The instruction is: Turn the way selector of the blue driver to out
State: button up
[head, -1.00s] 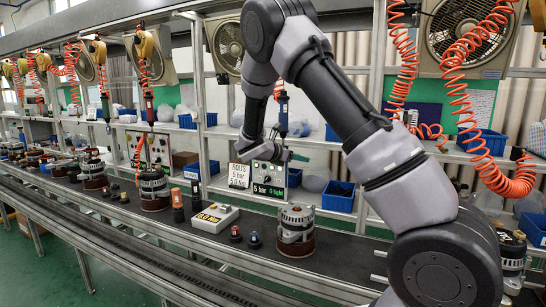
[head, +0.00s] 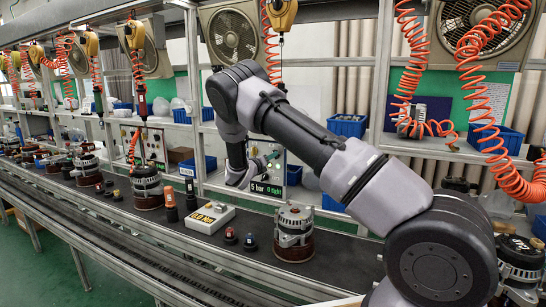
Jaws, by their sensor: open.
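My gripper (head: 254,177) is in front of the test panel (head: 271,186) in the middle of the head view. It is open, and its small fingers are partly lost against the panel. The hanging driver with a blue body, seen near my arm a second ago, is now hidden behind my arm. Only its yellow balancer (head: 281,14) and the thin cable below it show. Its way selector cannot be seen. I cannot tell whether my gripper touches the driver.
An alternator (head: 294,233) stands on the conveyor below my arm. Beside it are a red-topped piece (head: 230,236), a blue-topped piece (head: 250,241) and a white box with a yellow label (head: 210,217). A red driver (head: 140,100) hangs to the left. Blue bins line the shelf.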

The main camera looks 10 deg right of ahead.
jog(key=shift+x, duration=1.55)
jog(key=shift+c, duration=0.3)
grip_shut()
jog(key=shift+m, duration=0.3)
jog(key=m, duration=1.1)
jog(key=shift+s+d, duration=0.1)
jog(key=shift+d, duration=0.05)
jog(key=shift+m, duration=0.3)
